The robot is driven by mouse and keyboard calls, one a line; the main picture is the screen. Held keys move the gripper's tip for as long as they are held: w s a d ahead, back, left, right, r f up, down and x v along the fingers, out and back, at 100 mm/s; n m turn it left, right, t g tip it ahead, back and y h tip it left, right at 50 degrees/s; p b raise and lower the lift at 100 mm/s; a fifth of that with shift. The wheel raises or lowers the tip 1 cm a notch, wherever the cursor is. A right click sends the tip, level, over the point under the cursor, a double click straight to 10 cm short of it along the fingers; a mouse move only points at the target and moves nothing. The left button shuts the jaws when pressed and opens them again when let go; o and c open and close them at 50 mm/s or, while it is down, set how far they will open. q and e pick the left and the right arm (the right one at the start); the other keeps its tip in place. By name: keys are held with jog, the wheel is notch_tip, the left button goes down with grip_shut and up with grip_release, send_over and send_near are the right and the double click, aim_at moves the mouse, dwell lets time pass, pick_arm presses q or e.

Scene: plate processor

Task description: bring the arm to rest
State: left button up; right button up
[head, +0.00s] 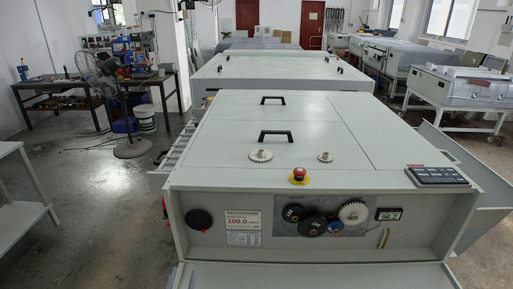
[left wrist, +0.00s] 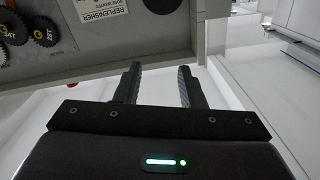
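My left gripper (left wrist: 158,80) shows in the left wrist view with its two dark fingers apart. Nothing is between the fingers. It is in front of the plate processor's front panel (left wrist: 180,40), whose gears and replenisher label appear upside down there. I cannot make out the left gripper clearly in the head view. In the head view the grey plate processor (head: 330,184) stands straight ahead, with dark and white gears on its front panel. My right gripper is in neither view.
A red emergency button (head: 299,174), two small gears and a dark keypad (head: 436,177) sit on the processor top. A white table (head: 22,235) stands at left. A fan (head: 131,148) and workbench are further back. Open floor lies between the table and processor.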

pick_arm(q)
jog(key=s+r+g, duration=0.2)
jog(key=s+g, duration=1.3)
jog(key=s, duration=0.4)
jog(key=s+f+g+b, duration=0.1)
jog(key=s+f+b, duration=0.15)
jog(key=f, duration=1.65)
jog(key=s+f+b, duration=0.1)
jog(key=f+b, duration=0.2)
jog(key=f, duration=1.6)
jog(key=s+a+f+b, duration=0.2)
jog(key=s+f, duration=0.7)
jog(key=f, duration=0.1)
jog(key=s+a+f+g+b, duration=0.1)
jog(key=s+f+b, duration=0.1)
jog(key=s+f, duration=0.7)
jog(key=shift+s+a+f, duration=0.35)
jog(key=shift+f, duration=0.45)
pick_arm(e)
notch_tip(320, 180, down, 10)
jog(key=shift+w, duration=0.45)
